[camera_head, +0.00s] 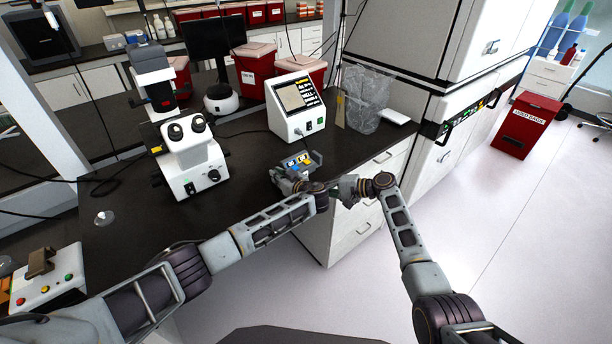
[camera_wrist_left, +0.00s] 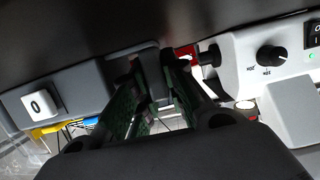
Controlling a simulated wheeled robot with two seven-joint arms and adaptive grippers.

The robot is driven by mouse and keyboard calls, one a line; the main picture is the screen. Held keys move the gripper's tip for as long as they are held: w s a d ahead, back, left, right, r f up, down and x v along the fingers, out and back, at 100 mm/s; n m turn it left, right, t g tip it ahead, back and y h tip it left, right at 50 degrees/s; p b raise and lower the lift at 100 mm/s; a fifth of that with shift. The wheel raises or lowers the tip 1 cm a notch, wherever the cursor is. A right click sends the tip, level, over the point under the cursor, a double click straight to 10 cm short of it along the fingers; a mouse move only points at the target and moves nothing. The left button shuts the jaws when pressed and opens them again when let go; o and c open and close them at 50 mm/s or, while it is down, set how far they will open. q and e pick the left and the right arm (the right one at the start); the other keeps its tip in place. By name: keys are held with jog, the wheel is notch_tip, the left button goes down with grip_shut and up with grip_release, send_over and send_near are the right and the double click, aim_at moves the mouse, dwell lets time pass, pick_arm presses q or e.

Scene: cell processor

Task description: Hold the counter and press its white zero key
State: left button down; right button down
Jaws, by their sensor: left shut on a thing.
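The counter (camera_head: 290,168) is a small grey device with blue and yellow keys on the dark bench, in front of the white screen unit. In the left wrist view its grey body (camera_wrist_left: 85,82) shows at the left, with the white zero key (camera_wrist_left: 41,104), marked 0, at its end. My left gripper (camera_head: 304,183) is at the counter's near side. Its green-padded fingers (camera_wrist_left: 152,85) are shut on a grey part of the counter. My right gripper (camera_head: 347,190) is right of the counter, near the bench edge, apart from the key; its fingers are too small to read.
A white microscope (camera_head: 192,155) stands left of the counter, and a white screen unit (camera_head: 297,108) behind it. A clear bag (camera_head: 366,100) and red bins (camera_head: 254,72) stand farther back. White drawers (camera_head: 350,215) are below the bench edge.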

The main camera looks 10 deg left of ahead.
pick_arm(q)
jog(key=c, duration=1.4)
grip_release()
jog(key=shift+o, duration=0.2)
jog(key=shift+d, duration=0.1)
jog(key=v, duration=1.2)
